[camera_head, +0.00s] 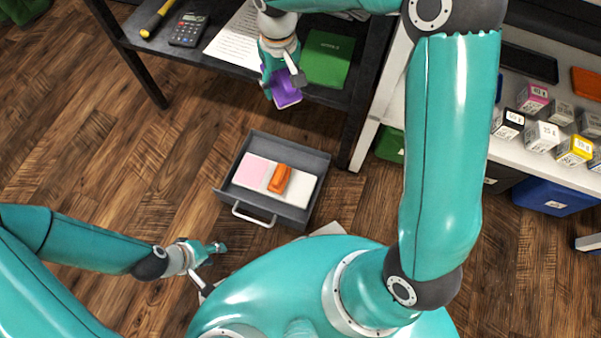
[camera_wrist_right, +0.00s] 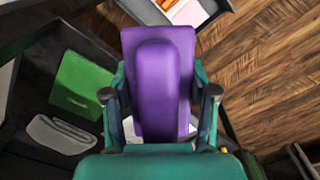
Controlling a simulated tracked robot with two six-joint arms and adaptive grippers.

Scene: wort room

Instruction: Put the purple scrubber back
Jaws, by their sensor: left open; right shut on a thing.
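The purple scrubber (camera_head: 286,91) is in my right gripper (camera_head: 283,84), which is shut on it near the front edge of the dark shelf. In the right wrist view the scrubber (camera_wrist_right: 160,80) fills the space between the two fingers (camera_wrist_right: 160,105). A grey open drawer (camera_head: 310,208) with a white handle lies below, apart from the scrubber. In it are a pink block (camera_head: 252,171), a white block (camera_head: 301,188) and an orange scrubber (camera_head: 279,179) lying on top. My left gripper (camera_head: 216,248) is open and empty, left of and below the drawer.
The shelf (camera_head: 190,57) holds a calculator (camera_head: 188,29), a yellow-handled tool (camera_head: 156,19), paper sheets (camera_head: 234,42) and a green book (camera_head: 327,58). A white counter (camera_head: 516,152) with several small boxes stands at the right. Wooden floor left of the drawer is clear.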

